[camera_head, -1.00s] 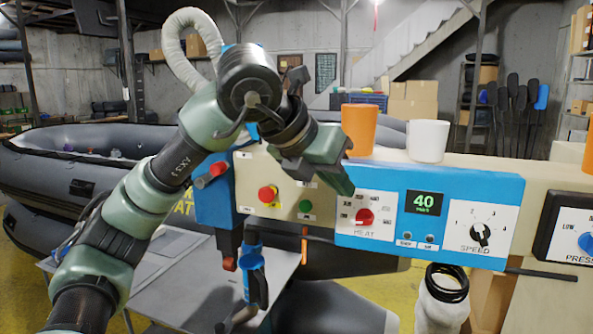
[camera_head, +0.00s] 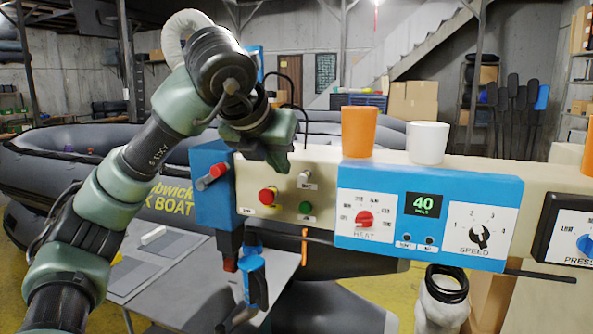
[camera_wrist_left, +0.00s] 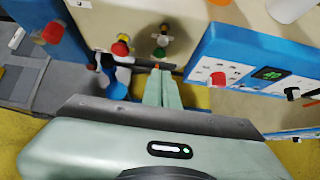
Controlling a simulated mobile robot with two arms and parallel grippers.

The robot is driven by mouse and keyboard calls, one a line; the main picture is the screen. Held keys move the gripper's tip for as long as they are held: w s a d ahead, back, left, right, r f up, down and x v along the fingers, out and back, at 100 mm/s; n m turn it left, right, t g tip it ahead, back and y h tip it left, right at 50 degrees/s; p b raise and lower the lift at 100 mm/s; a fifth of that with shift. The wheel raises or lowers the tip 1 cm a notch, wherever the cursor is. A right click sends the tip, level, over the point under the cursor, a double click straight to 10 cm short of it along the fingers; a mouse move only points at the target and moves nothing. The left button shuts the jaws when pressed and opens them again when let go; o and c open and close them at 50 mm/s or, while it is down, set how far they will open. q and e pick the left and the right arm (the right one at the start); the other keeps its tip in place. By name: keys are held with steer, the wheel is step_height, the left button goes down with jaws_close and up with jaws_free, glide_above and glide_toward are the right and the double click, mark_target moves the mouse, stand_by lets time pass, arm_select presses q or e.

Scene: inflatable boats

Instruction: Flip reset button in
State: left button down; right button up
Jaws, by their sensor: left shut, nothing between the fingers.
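The beige control panel (camera_head: 330,185) carries a red button (camera_head: 268,196) on a yellow plate, a green button (camera_head: 305,208) and a small metal switch (camera_head: 305,178) above the green one. Their labels are too small to read, so I cannot tell which is the reset. My left gripper (camera_head: 283,168) is shut and empty, in front of the panel's upper part, just left of the metal switch. In the left wrist view its closed fingers (camera_wrist_left: 163,88) point toward the panel, with the red button (camera_wrist_left: 120,48) and green button (camera_wrist_left: 159,52) beyond the tips. My right gripper is out of view.
A blue section with a red heat knob (camera_head: 364,219) and a black speed knob (camera_head: 479,236) is to the right. An orange cup (camera_head: 359,131) and a white cup (camera_head: 427,141) stand on top. A blue box with a red lever (camera_head: 212,176) is at the left.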

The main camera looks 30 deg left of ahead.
mark_target(302, 174)
arm_select(q)
steer(key=w+f+p, duration=0.1)
steer(key=w, duration=0.1)
steer(key=w+a+f+p, duration=0.1)
steer(key=w+f, duration=0.1)
steer(key=w, duration=0.1)
steer(key=w+a+f+p, duration=0.1)
steer(key=w, duration=0.2)
steer(key=shift+w+f+p, duration=0.15)
steer(key=shift+w+p, duration=0.1)
steer(key=shift+p, duration=0.1)
steer(key=shift+w+a, duration=0.15)
steer(key=shift+w, duration=0.35)
steer(key=shift+w+a, duration=0.15)
steer(key=shift+w, duration=0.35)
steer(key=shift+r, duration=0.2)
steer(key=shift+f, duration=0.1)
